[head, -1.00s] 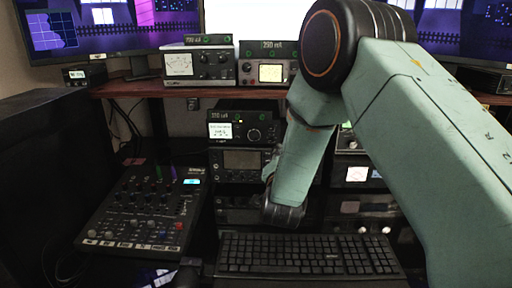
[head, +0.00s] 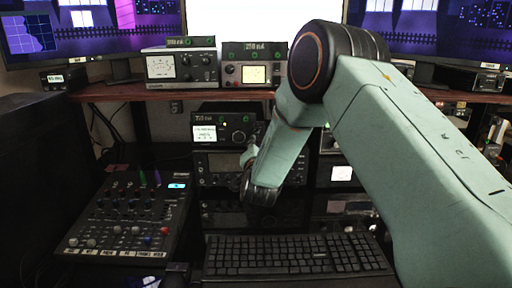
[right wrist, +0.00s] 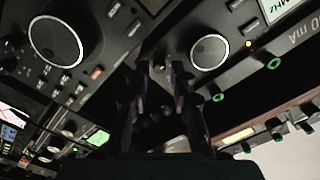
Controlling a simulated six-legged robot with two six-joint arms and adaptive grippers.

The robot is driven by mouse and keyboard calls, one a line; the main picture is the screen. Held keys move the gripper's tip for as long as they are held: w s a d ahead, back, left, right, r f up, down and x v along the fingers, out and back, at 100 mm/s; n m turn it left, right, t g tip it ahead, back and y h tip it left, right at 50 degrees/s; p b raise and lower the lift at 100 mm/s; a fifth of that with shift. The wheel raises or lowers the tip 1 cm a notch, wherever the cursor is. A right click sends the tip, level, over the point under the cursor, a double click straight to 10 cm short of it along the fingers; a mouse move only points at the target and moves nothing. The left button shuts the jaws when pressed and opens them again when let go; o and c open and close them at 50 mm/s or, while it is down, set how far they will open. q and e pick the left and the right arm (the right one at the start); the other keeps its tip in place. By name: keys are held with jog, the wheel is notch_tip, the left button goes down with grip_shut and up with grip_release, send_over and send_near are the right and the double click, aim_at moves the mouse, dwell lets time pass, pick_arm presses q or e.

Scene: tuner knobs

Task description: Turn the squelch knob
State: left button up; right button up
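The radio stack stands in the middle of the head view: a small unit with a lit display and round knob (head: 238,136), above a wider radio (head: 225,162). No label reading squelch is legible, so I cannot tell which knob it is. My right gripper (head: 247,166) is at the right part of these faces, mostly hidden by its own wrist. In the right wrist view its dark fingers (right wrist: 161,70) stand apart with a narrow gap, between a large dial (right wrist: 55,40) and a smaller round knob (right wrist: 210,50). Contact with a knob is not clear. My left gripper is not visible.
A keyboard (head: 295,254) lies in front of the stack, and a mixer (head: 125,217) is to the left. A shelf (head: 150,93) above carries two meter boxes (head: 180,66) (head: 253,74) and monitors.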

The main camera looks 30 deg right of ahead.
jog(key=shift+w+d+f, duration=0.15)
jog(key=shift+w, duration=0.1)
jog(key=shift+s, duration=0.1)
grip_shut()
jog(key=shift+m+b, duration=1.55)
jog(key=shift+m, duration=1.15)
jog(key=shift+r, duration=0.2)
grip_release()
jog(key=shift+f, duration=0.1)
